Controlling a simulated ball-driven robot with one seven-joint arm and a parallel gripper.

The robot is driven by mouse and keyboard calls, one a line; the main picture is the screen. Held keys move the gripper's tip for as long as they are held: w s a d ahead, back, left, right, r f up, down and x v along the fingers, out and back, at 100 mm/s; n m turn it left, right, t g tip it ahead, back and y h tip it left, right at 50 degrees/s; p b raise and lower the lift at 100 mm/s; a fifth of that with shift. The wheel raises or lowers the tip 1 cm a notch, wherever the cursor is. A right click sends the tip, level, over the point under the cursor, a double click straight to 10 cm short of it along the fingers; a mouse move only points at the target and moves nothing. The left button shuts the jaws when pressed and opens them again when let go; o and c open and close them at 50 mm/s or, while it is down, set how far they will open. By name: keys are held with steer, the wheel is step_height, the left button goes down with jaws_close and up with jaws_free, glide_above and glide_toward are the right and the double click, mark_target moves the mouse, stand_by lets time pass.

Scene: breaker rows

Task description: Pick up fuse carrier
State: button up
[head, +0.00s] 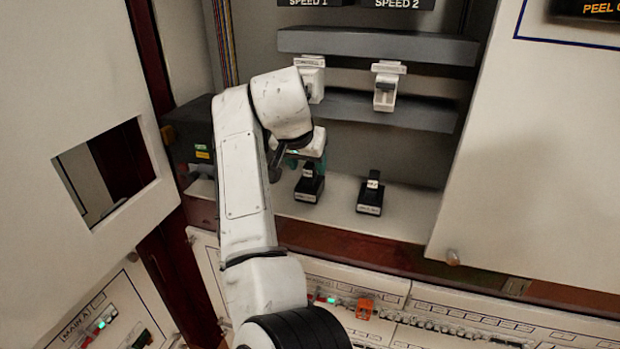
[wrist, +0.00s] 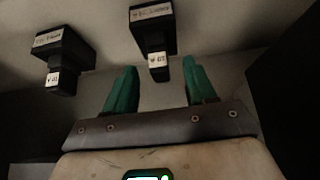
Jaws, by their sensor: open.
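Two black fuse carriers with white labels stand on the pale cabinet floor. The left carrier (head: 309,187) is just below my gripper (head: 309,162), and the right carrier (head: 370,197) stands apart from it. One carrier (wrist: 152,32) lies just beyond the fingertips, roughly in line with the gap. The other carrier (wrist: 63,58) is off to the left. Their small label writing is hard to read. My arm partly covers the area left of the carriers.
Two white holders (head: 386,90) are mounted on a grey rail (head: 420,112) above the carriers. A black box (head: 195,135) is at the left. A pale panel (head: 540,150) bounds the opening at the right. Free floor lies between the carriers.

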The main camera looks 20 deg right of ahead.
steer(key=shift+x, duration=1.25)
steer(key=shift+c, duration=0.4)
jaws_close()
